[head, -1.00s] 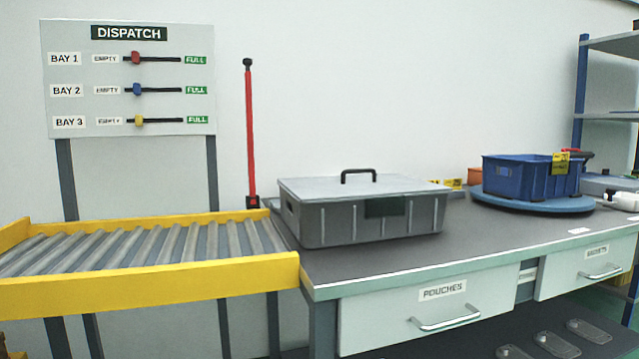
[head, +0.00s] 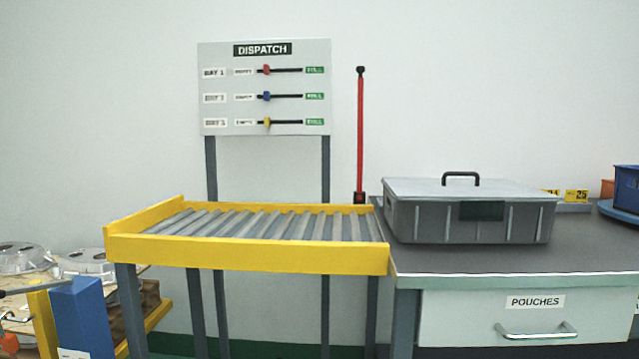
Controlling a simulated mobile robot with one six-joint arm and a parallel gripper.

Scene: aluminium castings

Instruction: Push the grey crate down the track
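The grey crate (head: 420,221) has a light grey lid (head: 415,186) with a black handle and a dark panel on its front. It sits on the dark bench top (head: 500,260), just right of the roller track. The track (head: 240,256) has grey rollers (head: 270,224) between yellow rails and a yellow end board at its left end. The rollers are bare. A red upright bar (head: 360,140) with a black tip stands behind the place where track and bench meet. My gripper is not in view.
A dispatch board (head: 265,87) with three sliders stands behind the track. A pouches drawer (head: 520,322) is shut below the bench top. A blue bin (head: 627,188) is partly cut off at the right. Metal castings (head: 90,264) and a blue post (head: 83,318) stand at lower left.

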